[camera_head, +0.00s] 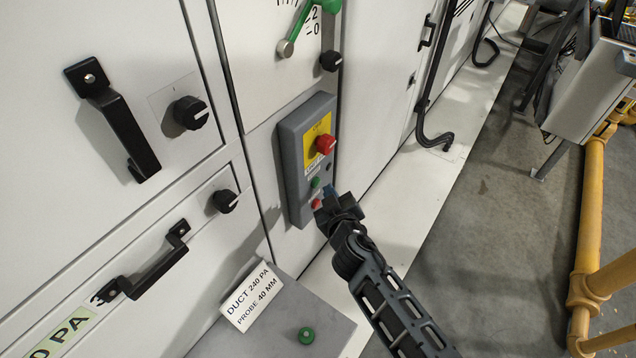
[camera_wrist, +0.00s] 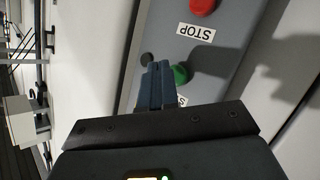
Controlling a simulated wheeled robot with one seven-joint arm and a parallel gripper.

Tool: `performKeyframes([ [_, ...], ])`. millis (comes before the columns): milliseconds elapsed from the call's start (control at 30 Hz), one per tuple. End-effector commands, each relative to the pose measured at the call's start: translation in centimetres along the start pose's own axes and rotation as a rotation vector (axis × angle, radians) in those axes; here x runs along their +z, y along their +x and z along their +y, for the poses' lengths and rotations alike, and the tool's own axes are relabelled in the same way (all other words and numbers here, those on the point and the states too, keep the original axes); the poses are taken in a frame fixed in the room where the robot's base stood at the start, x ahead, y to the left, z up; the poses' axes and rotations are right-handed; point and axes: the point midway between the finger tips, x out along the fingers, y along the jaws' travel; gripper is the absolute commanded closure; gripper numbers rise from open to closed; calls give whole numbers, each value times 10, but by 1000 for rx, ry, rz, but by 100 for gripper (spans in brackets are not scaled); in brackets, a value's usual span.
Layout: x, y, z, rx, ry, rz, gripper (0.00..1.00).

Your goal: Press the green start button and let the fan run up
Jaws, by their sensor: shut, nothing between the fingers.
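The grey control box (camera_head: 296,180) is mounted on the white cabinet front. Its green button (camera_head: 315,182) sits above a red button (camera_head: 316,203), and both show in the head view. In the wrist view the green button (camera_wrist: 180,74) is just right of my fingertips and partly covered by them. The red button (camera_wrist: 203,6) is above a STOP label (camera_wrist: 195,33) that appears upside down. My gripper (camera_wrist: 158,66) is shut and empty, its fingertips close to the box face. In the head view my gripper (camera_head: 329,191) is beside the buttons. I cannot tell whether it touches the green one.
A larger red knob (camera_head: 325,144) on a yellow plate juts out above the buttons. A small black round part (camera_wrist: 147,59) is left of my fingertips. A grey surface with a green knob (camera_head: 306,335) and a "DUCT 240 PA" card (camera_head: 251,295) lies below.

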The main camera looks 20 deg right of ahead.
Motion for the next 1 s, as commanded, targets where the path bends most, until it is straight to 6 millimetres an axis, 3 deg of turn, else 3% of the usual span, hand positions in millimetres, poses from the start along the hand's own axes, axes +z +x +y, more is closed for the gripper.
performKeyframes([
  [1000, -5, 7, -5, 0, 0, 0, 100],
])
